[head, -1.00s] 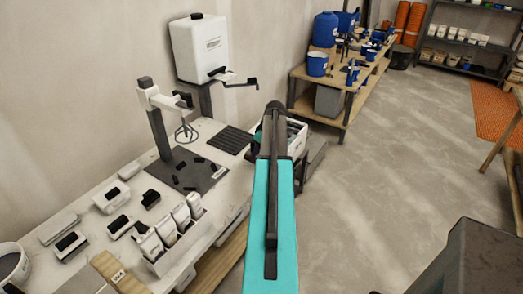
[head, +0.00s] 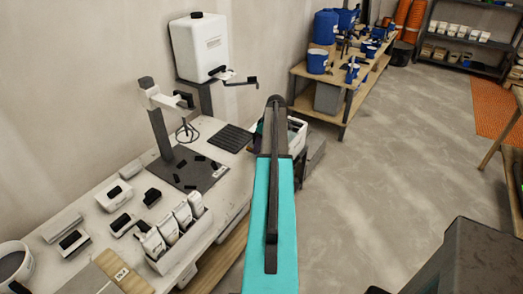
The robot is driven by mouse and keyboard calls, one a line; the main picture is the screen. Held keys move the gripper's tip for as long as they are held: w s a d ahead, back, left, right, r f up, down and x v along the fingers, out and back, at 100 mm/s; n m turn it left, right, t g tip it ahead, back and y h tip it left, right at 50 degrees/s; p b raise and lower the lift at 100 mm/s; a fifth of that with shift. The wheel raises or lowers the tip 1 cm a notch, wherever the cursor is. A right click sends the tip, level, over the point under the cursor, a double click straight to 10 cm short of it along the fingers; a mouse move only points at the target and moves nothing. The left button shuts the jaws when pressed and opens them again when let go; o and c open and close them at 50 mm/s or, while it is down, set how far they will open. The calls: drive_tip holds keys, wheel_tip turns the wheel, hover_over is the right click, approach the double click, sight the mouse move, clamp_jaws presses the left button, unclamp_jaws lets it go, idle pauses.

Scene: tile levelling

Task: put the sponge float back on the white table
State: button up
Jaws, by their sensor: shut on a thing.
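The white table (head: 103,229) runs along the wall at the left. Several white block-shaped tools with black parts lie on it, such as one at the near left (head: 68,243) and one further back (head: 114,195). I cannot tell whether any of them is the sponge float. My teal arm link rises through the middle of the view and hides part of the table's right end.
A white bin (head: 296,135) is beside my arm. A wooden bench (head: 352,97) stands behind.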

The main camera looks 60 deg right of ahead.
drive_tip(key=shift+f, duration=0.1)
drive_tip(key=shift+f+p, duration=0.9)
drive_tip(key=shift+f, duration=0.7)
drive_tip(key=shift+f, duration=0.15)
drive_tip(key=o, duration=1.3)
drive_tip(key=shift+b+v, duration=1.7)
drive_tip(key=shift+v, duration=4.45)
